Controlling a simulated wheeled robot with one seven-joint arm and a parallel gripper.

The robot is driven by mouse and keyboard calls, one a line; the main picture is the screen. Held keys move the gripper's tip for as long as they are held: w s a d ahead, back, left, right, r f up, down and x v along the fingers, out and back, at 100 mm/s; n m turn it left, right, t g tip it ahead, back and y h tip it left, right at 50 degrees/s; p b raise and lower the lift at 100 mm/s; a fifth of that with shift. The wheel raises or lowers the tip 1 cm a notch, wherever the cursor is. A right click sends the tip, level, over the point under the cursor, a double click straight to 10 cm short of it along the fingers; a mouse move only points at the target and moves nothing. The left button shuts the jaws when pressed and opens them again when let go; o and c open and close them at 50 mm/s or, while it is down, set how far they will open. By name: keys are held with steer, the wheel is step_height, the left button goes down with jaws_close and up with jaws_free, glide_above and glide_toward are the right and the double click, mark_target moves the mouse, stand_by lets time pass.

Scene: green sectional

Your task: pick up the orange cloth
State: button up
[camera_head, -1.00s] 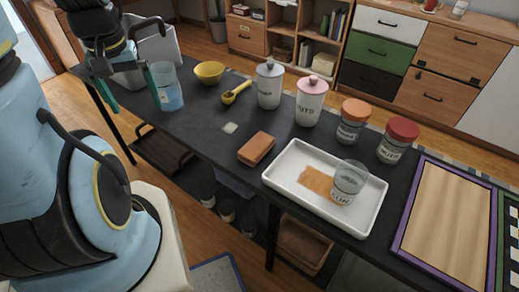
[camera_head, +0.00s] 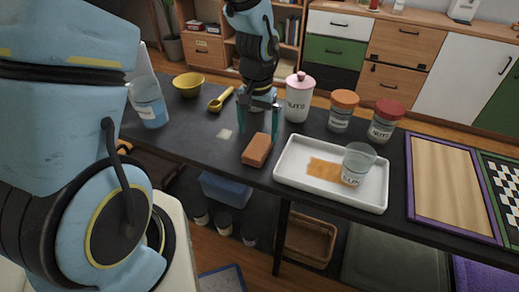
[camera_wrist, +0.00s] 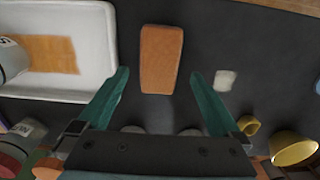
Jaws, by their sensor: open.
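The white tray (camera_head: 290,177) holds a flat orange patch (camera_head: 325,169) and a labelled glass (camera_head: 357,164). A pink-lidded jar (camera_head: 299,98) and two other jars stand behind. A yellow scoop (camera_head: 220,99), yellow bowl (camera_head: 188,84) and pale square (camera_head: 225,134) lie left.

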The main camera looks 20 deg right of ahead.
mark_target(259, 145)
steer(key=shift+d+f+p, duration=0.1)
steer(key=shift+f+p, duration=0.45)
steer(key=shift+f, duration=2.45)
steer(key=c, duration=1.3)
steer(key=shift+r, duration=0.2)
step_height(259, 145, up, 10)
steer(key=shift+f+b, duration=0.15)
steer(key=shift+b, duration=0.3)
